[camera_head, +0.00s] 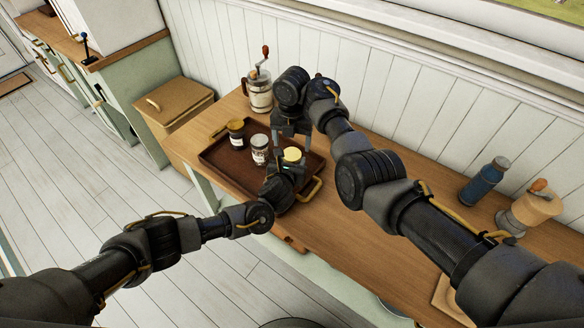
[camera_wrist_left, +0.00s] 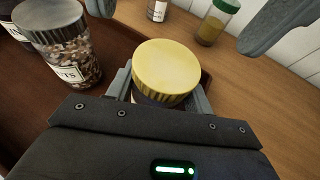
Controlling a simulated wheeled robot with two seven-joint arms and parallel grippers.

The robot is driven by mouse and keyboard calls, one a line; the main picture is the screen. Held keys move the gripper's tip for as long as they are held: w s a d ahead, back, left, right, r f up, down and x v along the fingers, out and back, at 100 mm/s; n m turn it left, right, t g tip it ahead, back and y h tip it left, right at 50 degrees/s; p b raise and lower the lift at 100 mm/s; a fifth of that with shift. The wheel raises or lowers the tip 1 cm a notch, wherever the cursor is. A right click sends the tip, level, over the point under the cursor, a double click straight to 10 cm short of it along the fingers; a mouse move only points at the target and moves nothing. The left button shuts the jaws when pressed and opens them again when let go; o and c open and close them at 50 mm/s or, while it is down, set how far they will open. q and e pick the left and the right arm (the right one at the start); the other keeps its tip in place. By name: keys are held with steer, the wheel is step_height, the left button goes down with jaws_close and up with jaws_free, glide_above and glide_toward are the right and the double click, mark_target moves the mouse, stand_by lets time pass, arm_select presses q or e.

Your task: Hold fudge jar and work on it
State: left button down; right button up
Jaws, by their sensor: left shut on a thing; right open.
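A jar with a ridged yellow lid (camera_head: 293,154), which I take as the fudge jar, stands upright at the right part of the brown tray. My left gripper (camera_head: 290,166) is shut around its body from the front; in the left wrist view the yellow lid (camera_wrist_left: 166,70) shows above the fingers, and the body and label are mostly hidden. My right gripper (camera_head: 292,131) is open above and behind the jar, fingers pointing down, apart from the lid. Its grey fingers also show at the top of the left wrist view (camera_wrist_left: 187,14).
A nut jar (camera_head: 259,150) and a dark jar (camera_head: 236,133) stand left on the tray (camera_head: 222,155). A hand grinder (camera_head: 259,92) is behind. A blue bottle (camera_head: 484,182) stands far right. A green-lidded jar (camera_wrist_left: 218,22) is beyond the tray.

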steer(key=o, duration=0.6)
steer(key=shift+c, duration=0.2)
steer(key=shift+r, duration=0.1)
step_height(320, 180, up, 7)
steer(key=shift+r, duration=0.2)
arm_select(q)
steer(key=c, duration=0.5)
jaws_free()
